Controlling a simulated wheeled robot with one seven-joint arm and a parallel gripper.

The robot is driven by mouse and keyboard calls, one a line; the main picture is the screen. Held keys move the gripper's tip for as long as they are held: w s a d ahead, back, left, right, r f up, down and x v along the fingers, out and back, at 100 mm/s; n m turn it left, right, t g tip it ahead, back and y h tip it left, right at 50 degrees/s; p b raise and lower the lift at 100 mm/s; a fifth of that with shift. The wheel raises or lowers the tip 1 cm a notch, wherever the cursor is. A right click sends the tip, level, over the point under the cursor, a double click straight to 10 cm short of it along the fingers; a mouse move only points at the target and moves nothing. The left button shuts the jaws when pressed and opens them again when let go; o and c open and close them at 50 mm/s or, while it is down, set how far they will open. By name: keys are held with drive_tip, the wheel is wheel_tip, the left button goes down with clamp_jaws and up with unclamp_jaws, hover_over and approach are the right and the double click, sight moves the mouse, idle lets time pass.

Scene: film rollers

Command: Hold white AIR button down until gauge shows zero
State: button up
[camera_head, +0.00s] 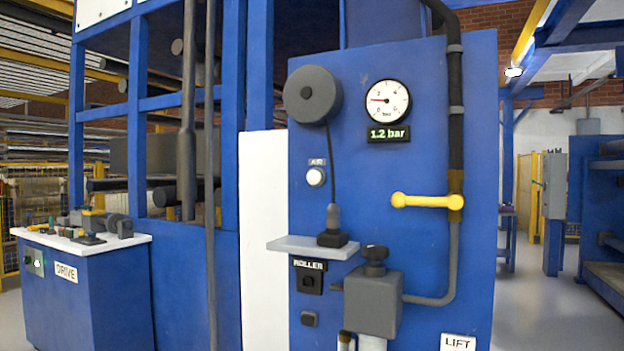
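The white AIR button (316,177) is a small round knob in a grey ring on the blue panel (440,120), under a small AIR label. Nothing touches it. The round gauge (388,100) is to its upper right, with a red needle pointing left, off the zero mark. The green display (389,134) under it reads 1.2 bar. My gripper is not in view.
A black hose reel (312,95) hangs a cable down to a tool on a small grey shelf (314,247). A yellow lever valve (427,201), a ROLLER switch (309,277) and a grey box (372,303) jut from the panel. A DRIVE cabinet (85,290) stands left.

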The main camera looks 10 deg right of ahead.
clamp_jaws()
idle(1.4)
